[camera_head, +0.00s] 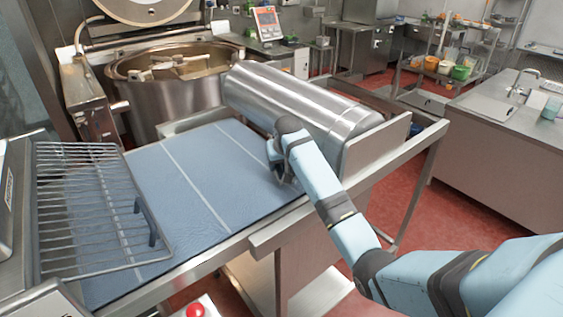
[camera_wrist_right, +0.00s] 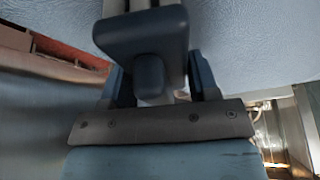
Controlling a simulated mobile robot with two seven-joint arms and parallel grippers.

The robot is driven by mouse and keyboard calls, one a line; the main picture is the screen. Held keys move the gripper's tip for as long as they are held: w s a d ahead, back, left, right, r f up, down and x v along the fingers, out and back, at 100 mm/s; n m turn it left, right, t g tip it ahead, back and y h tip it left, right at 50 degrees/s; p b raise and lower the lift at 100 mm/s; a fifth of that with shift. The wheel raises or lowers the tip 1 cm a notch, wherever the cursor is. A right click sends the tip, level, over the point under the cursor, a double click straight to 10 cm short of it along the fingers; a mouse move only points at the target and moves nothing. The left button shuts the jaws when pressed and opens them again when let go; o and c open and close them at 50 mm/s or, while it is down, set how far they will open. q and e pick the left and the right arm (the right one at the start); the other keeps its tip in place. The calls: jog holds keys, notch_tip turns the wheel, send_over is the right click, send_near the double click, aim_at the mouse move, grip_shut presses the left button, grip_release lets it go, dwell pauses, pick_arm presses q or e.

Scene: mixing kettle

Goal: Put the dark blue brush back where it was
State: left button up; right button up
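A dark blue block (camera_wrist_right: 150,38) with a rounded lower knob and pale metal rods at its top sits between the fingers in the right wrist view. It looks like the dark blue brush; only part of it shows. My right gripper (camera_wrist_right: 162,84) appears shut on it, one finger on each side. In the camera_head view my right gripper (camera_head: 283,170) is low over the blue worktop (camera_head: 190,180), beside the steel cylinder (camera_head: 290,95). The arm hides the brush there, so I cannot tell whether it touches the surface. My left gripper is not in view.
A wire rack (camera_head: 90,210) with a dark blue handle-like piece (camera_head: 146,222) stands over the worktop's left side. A large mixing kettle (camera_head: 175,95) with a raised lid stands behind. A steel rail (camera_head: 350,190) borders the right side. The worktop's middle is clear.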

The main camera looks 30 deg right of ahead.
jog(key=o, duration=0.3)
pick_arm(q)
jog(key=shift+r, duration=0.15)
pick_arm(e)
jog(key=shift+o, duration=0.2)
jog(key=shift+r, duration=0.15)
jog(key=b+v, duration=0.2)
jog(key=v, duration=0.9)
jog(key=shift+r, duration=0.15)
jog(key=shift+s+r, duration=0.15)
jog(key=shift+r, duration=0.2)
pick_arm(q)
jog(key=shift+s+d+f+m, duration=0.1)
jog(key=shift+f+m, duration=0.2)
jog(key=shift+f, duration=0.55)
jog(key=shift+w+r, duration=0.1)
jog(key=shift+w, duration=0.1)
pick_arm(e)
jog(key=shift+f, duration=0.1)
